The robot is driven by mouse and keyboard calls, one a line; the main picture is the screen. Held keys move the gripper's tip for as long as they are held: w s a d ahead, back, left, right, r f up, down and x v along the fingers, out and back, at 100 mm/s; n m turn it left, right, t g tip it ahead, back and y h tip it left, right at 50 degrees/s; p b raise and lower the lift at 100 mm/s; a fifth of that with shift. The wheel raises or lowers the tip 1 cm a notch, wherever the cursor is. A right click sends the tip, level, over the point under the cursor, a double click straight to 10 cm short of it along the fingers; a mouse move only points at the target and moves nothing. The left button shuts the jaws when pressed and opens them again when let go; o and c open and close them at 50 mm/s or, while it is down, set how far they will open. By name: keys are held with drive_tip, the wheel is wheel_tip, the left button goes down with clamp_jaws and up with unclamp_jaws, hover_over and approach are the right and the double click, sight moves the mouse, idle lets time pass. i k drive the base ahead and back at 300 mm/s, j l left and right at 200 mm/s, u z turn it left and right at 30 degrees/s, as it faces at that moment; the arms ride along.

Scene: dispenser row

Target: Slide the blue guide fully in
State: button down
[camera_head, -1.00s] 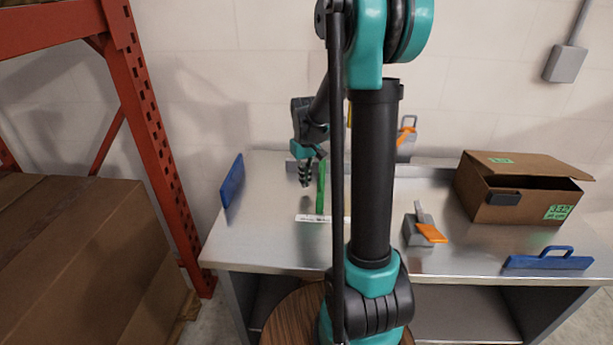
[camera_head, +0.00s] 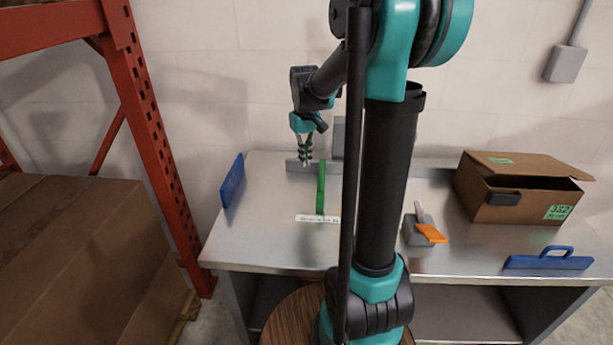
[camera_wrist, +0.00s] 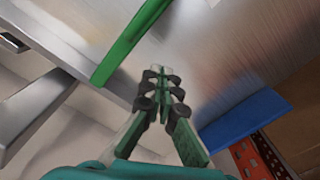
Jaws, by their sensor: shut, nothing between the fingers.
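One blue guide (camera_head: 232,181) is an upright plate at the left edge of the metal table. It also shows in the wrist view (camera_wrist: 245,120), to the right of the fingers. A second blue piece with a loop handle (camera_head: 548,260) lies at the table's front right. I cannot tell from the pictures which one the task names. My gripper (camera_head: 304,160) is shut and empty near the table's back edge, to the right of the left blue guide and apart from it. In the wrist view its fingertips (camera_wrist: 162,75) meet below the green bar.
A green bar (camera_head: 320,187) runs front to back on the table (camera_head: 270,215), close to my gripper, with a white label strip (camera_head: 318,219) at its front. A grey dispenser with an orange lever (camera_head: 430,233) and an open cardboard box (camera_head: 515,205) stand right. An orange rack (camera_head: 150,130) is left.

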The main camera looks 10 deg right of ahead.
sight(542, 261)
drive_tip(key=k, duration=1)
